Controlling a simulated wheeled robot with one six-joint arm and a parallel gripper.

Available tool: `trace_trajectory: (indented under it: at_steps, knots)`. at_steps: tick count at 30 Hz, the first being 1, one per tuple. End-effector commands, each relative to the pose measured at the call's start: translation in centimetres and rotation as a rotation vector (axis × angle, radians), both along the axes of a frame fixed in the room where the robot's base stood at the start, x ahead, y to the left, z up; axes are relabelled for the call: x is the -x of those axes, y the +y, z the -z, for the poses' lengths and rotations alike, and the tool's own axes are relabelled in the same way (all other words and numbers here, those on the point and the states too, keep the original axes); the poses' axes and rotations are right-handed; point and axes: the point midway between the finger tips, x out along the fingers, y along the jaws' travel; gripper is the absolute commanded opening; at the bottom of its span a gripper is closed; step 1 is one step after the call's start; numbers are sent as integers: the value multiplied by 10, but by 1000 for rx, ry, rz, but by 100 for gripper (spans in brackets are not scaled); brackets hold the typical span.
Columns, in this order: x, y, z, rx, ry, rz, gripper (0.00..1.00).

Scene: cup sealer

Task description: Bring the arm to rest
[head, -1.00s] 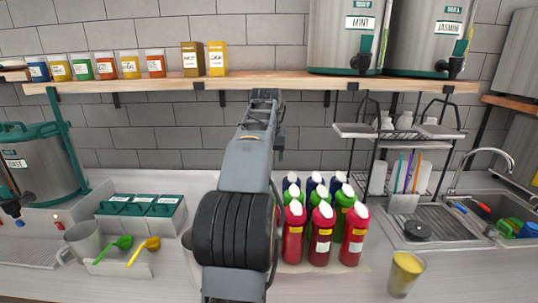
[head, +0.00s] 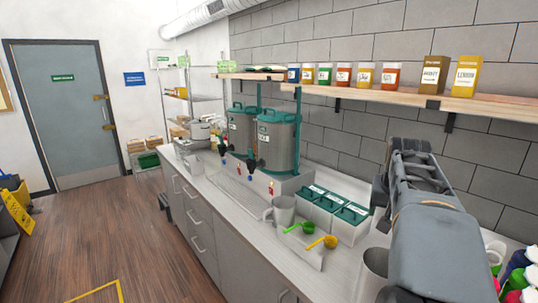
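My arm reaches up at the right side of the head view, above the counter. My gripper (head: 412,152) is at its upper end, in front of the grey tiled wall and below the wall shelf. I see it from behind, and its fingers are too hidden to tell whether they are open or shut. No object shows in it. The arm covers part of the counter and a metal container (head: 372,270) beside it.
Left of my arm stand teal-lidded bins (head: 330,210), a grey pitcher (head: 281,211), a green scoop (head: 299,228) and a yellow scoop (head: 322,242). Large dispensers (head: 276,140) stand farther back. Several bottles (head: 518,268) are at lower right. The wooden floor (head: 125,235) at left is open.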

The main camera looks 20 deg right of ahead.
Motion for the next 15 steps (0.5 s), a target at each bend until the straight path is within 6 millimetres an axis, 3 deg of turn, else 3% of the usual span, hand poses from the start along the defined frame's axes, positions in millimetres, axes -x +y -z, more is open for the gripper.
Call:
trace_trajectory:
  at_steps: [1,6,10,15]
  knots:
    - [-9,40,13,3,-3,-91,65]
    - [-10,148,58,8,-14,-350,65]
    - [7,209,93,10,-22,-521,65]
    - [32,257,130,10,-28,-674,65]
